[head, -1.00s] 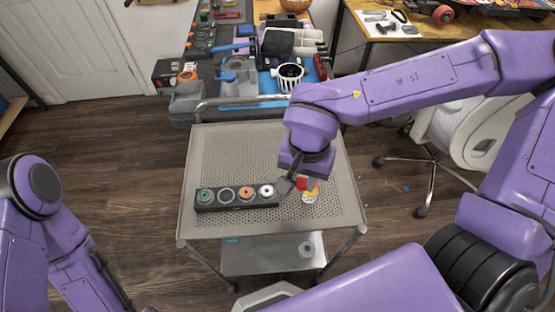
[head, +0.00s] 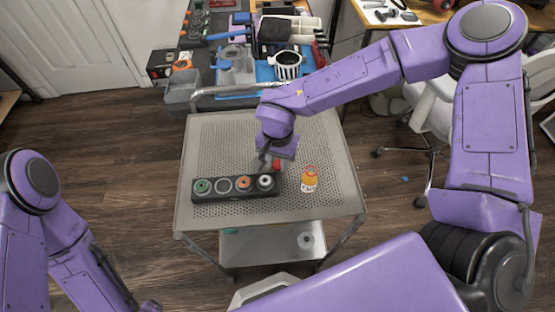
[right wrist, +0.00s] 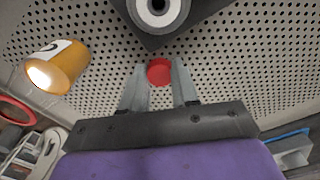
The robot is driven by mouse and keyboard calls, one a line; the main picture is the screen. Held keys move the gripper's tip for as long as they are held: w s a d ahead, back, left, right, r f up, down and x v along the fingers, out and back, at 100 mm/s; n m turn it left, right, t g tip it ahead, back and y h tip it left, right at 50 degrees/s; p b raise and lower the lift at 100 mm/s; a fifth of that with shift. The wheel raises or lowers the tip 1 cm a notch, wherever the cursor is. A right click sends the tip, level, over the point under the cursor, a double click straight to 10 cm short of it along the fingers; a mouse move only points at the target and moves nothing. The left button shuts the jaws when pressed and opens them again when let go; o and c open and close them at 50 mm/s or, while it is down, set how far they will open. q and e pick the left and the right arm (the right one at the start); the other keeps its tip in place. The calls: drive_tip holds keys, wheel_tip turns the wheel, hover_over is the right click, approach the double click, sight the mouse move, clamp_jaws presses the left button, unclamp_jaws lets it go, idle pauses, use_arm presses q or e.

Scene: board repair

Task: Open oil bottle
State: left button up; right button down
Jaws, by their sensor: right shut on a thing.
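The oil bottle (head: 309,184) is small and yellow-orange with a white label. My right gripper (right wrist: 158,80) is shut on a red cap (right wrist: 159,71), apart from the bottle. In the head view the red cap (head: 277,165) shows just below the right gripper (head: 268,160), left of the bottle and near the holder's right end. Of my left arm only links show at the lower left; its gripper is out of view.
The black holder (head: 236,197) carries a row of several round parts on the cart (head: 215,140). Free cart surface lies behind it and around the bottle. A crowded workbench stands behind the cart, and a white chair (head: 430,108) stands at the right.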

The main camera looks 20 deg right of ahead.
sight(277, 164)
drive_tip(key=shift+s+f, duration=0.1)
drive_tip(key=shift+f, duration=0.05)
drive_tip(key=c, duration=0.8)
unclamp_jaws()
drive_tip(key=shift+c, duration=0.2)
wheel_tip(277, 164, up, 12)
drive_tip(key=p, duration=0.1)
drive_tip(key=shift+r, duration=0.2)
